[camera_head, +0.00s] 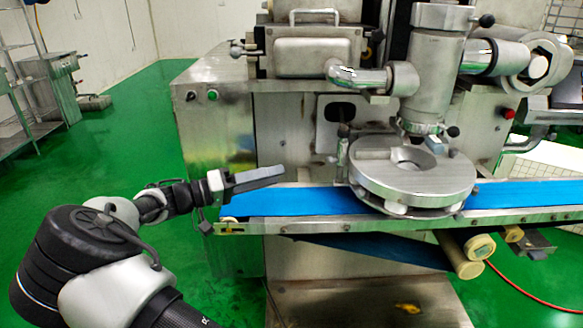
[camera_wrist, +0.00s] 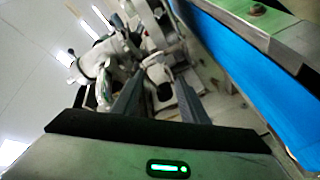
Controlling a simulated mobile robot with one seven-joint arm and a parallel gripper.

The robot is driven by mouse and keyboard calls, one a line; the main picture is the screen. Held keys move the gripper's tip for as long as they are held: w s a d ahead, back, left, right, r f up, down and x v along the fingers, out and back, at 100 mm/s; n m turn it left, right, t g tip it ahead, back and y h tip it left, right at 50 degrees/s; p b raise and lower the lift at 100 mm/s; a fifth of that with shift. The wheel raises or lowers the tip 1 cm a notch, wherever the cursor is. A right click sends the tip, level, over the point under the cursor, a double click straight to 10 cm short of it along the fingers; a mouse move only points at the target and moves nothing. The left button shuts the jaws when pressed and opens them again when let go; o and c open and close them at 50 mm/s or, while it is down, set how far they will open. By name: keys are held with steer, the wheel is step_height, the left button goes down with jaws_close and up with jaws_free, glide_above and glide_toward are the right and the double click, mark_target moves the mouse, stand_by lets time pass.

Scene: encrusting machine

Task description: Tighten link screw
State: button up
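My gripper (camera_head: 262,178) is left of the machine's round metal disc, just above the left end of the blue belt in the head view. In the wrist view the two dark fingers of my gripper (camera_wrist: 155,88) stand apart with nothing held between them. I cannot tell for sure which part is the link screw. Black-knobbed screws show on the machine: one beside the lower end of the upright cylinder (camera_head: 453,131), one at its top right (camera_head: 487,20). A metal elbow pipe (camera_head: 360,76) runs into the cylinder from the left.
The blue conveyor belt (camera_head: 305,199) with its metal rail runs below my gripper; it also shows at right in the wrist view (camera_wrist: 235,62). The round metal disc (camera_head: 425,180) sits over it. The green floor (camera_head: 130,120) at left is largely open.

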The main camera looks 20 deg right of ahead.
steer(key=shift+s+a, duration=0.15)
steer(key=shift+a, duration=1.25)
steer(key=s+d+f+g+y, duration=0.3)
steer(key=s+d+g+y, duration=0.1)
steer(key=s+d+y, duration=0.6)
steer(key=s+a+r+n+t+y, duration=0.3)
steer(key=s+a+r+t+y, duration=0.15)
steer(key=s, duration=0.55)
steer(key=s+a+r+n+t+y, duration=0.3)
steer(key=s+a+r, duration=0.15)
steer(key=s, duration=0.45)
step_height(320, 180, up, 26)
steer(key=p, duration=2.5)
steer(key=shift+s+d, duration=0.15)
steer(key=shift+d, duration=0.25)
steer(key=shift+f, duration=0.1)
